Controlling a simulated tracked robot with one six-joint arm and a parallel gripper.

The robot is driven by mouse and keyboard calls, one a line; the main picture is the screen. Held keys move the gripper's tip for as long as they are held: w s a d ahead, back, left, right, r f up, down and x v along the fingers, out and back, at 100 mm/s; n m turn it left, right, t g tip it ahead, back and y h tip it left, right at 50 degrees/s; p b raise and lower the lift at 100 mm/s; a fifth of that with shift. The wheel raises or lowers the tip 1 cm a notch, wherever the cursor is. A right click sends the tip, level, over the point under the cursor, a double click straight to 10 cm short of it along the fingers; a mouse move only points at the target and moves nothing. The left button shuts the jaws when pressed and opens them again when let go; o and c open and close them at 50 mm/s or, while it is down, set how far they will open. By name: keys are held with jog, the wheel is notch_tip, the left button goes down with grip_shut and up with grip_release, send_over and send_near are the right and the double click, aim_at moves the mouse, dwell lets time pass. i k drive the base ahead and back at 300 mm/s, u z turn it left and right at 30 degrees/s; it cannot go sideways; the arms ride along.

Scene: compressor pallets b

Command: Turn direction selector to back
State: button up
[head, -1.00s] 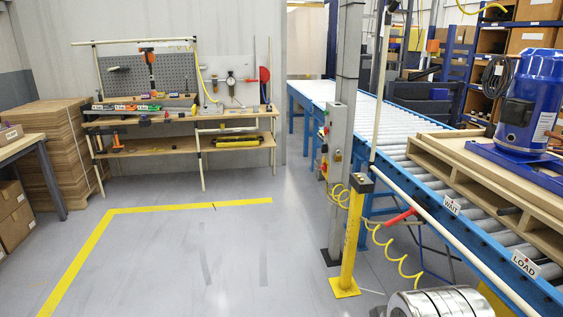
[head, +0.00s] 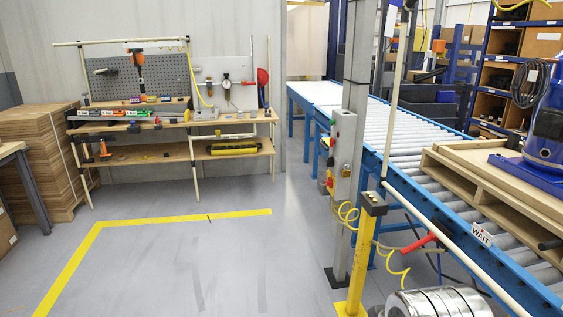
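A grey control box (head: 343,148) is fixed to the grey steel column beside the conveyor. It has a small round control (head: 346,168) on its face and green and red parts on its left side. A yellow post (head: 360,262) with a black top (head: 374,202) stands in front of the column. I cannot tell which control is the direction selector or how it is set; the details are too small. My gripper is not in view. A shiny metal cylinder sits at the bottom edge, probably part of my arm.
A blue-framed roller conveyor (head: 405,160) runs along the right, with a wooden pallet (head: 495,185) carrying a blue machine (head: 545,130). A coiled yellow hose and red-handled tool (head: 420,242) hang beside it. A workbench (head: 170,130) stands at the back left. The floor between is clear.

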aim_at(330, 160)
jog(key=z, duration=0.15)
jog(key=i, duration=2.3)
jog(key=u, duration=0.85)
jog(key=i, duration=0.6)
jog(key=u, duration=0.6)
jog(key=i, duration=0.45)
jog(key=u, duration=0.3)
